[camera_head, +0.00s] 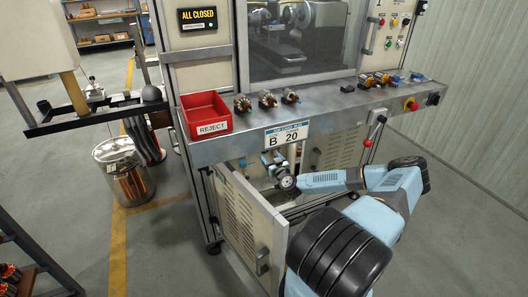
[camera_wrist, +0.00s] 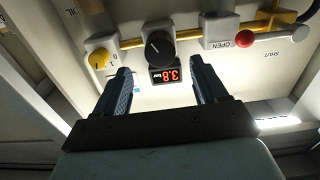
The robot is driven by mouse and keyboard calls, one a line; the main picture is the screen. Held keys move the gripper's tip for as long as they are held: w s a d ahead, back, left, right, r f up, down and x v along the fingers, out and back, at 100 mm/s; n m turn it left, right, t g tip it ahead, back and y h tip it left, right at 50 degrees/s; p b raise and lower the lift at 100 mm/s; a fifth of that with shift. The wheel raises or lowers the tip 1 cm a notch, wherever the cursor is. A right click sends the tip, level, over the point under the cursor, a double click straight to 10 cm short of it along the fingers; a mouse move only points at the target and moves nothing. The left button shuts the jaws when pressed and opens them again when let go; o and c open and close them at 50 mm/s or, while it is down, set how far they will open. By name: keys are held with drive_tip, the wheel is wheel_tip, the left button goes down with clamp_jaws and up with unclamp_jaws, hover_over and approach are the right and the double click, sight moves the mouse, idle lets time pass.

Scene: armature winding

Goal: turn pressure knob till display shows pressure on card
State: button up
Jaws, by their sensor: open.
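The black round pressure knob (camera_wrist: 158,46) sits on a grey block on a yellow pipe in the wrist view. Right beside it is the small display (camera_wrist: 164,75) with red digits that appear to read 3.8 bar. My gripper (camera_wrist: 161,72) is open and empty, its two blue fingers apart on either side of the display, with the knob ahead of the gap. In the head view my wrist reaches into the open cabinet under the machine's ledge. The job card (camera_head: 287,134) on the ledge front shows "B 20"; its smaller print is too small to read.
The cabinet door (camera_head: 245,225) stands open beside my arm. A red REJECT bin (camera_head: 205,115) sits on the ledge (camera_head: 330,112) above. The machine's sign (camera_head: 197,17) reads ALL CLOSED.

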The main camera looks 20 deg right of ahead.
drive_tip(key=w, duration=0.7)
drive_tip(key=c, duration=1.1)
drive_tip(key=shift+o, duration=0.2)
